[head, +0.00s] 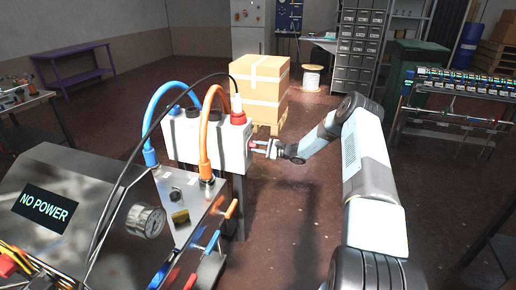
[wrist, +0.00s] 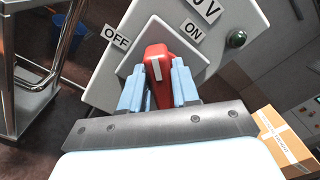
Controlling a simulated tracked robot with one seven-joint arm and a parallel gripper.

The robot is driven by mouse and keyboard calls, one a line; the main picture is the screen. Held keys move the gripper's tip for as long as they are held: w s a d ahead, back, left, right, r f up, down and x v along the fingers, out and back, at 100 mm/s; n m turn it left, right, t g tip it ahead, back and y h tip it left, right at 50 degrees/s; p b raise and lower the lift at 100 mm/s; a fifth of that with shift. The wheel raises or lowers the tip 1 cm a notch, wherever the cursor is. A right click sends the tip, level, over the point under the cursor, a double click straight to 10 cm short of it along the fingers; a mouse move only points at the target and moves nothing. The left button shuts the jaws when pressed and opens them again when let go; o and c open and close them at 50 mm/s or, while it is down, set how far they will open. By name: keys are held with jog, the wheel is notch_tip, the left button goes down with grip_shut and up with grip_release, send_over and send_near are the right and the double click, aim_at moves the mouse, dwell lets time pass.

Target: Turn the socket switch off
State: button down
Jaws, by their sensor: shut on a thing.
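The socket box (head: 180,143) is a pale box on a post, left of centre in the head view. In the wrist view its grey face (wrist: 262,18) carries a red switch handle (wrist: 155,55) on a square plate. An OFF label (wrist: 116,36) is to the handle's upper left and an ON label (wrist: 194,29) to its upper right. The handle points up in the picture, between the labels. My gripper (wrist: 158,84) is shut on the handle, one blue finger on each side. In the head view my gripper (head: 263,148) meets the box's right side.
Blue (head: 150,115) and orange (head: 204,130) hoses and a black cable loop over the box to a metal machine (head: 75,170) reading NO POWER. Cartons (head: 262,85) stand on a pallet behind.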

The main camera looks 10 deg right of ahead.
jog(key=shift+s+a+f+n, duration=0.1)
jog(key=shift+f+n, duration=0.1)
jog(key=shift+n, duration=1.15)
jog(key=shift+s+a+f+n, duration=0.1)
jog(key=shift+s+f+n, duration=0.1)
jog(key=shift+n, duration=1.2)
jog(key=shift+s+f+n, duration=0.1)
jog(key=shift+f+n, duration=0.1)
jog(key=shift+n, duration=1.15)
jog(key=c, duration=1.1)
grip_release()
jog(key=shift+o, duration=0.9)
jog(key=shift+w, duration=0.15)
jog(key=shift+r, duration=0.1)
jog(key=v, duration=1.4)
